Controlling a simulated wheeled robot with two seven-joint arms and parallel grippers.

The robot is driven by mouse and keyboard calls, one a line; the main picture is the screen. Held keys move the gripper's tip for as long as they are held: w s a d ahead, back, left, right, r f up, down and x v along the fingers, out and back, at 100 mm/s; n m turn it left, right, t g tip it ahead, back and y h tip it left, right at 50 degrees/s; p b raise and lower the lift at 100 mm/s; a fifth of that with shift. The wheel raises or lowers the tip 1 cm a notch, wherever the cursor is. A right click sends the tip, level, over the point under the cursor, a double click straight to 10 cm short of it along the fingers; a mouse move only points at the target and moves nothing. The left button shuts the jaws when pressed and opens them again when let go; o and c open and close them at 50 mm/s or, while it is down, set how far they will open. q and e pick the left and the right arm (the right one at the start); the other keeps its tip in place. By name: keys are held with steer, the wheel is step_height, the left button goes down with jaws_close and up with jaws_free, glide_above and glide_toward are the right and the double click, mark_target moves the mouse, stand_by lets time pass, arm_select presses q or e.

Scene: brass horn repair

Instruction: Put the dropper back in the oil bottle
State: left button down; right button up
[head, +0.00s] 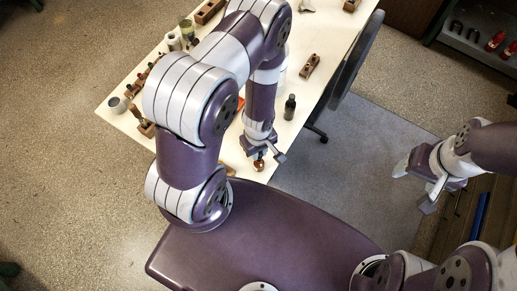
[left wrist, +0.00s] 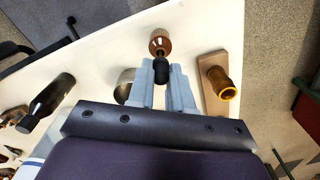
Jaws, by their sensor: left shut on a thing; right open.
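My left gripper (head: 268,156) is low over the near corner of the table. In the left wrist view its fingers (left wrist: 167,78) are shut on the black bulb of the dropper (left wrist: 161,71). Just beyond the bulb, in line with it, is a small rounded brown vessel (left wrist: 159,41), which looks like the oil bottle; it also shows below the gripper in the head view (head: 259,165). I cannot tell how far the dropper's tip is inside it. My right gripper (head: 431,190) is open and empty, away from the table at the right.
A dark bottle (head: 290,107) stands on the table (head: 287,133); it also shows in the left wrist view (left wrist: 47,100). A wooden block with an amber cup (left wrist: 227,88) is right of the fingers. A round metal thing (left wrist: 124,86) is partly hidden. Several small tools line the table's left edge.

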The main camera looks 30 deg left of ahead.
arm_select(q)
steer(key=shift+f+b, duration=1.05)
steer(key=shift+f, duration=0.4)
steer(key=c, duration=1)
jaws_free()
steer(key=shift+o, duration=0.2)
steer(key=shift+r, duration=0.1)
step_height(320, 180, up, 11)
steer(key=p, duration=0.3)
steer(key=shift+r+p, duration=0.45)
steer(key=shift+r, duration=0.3)
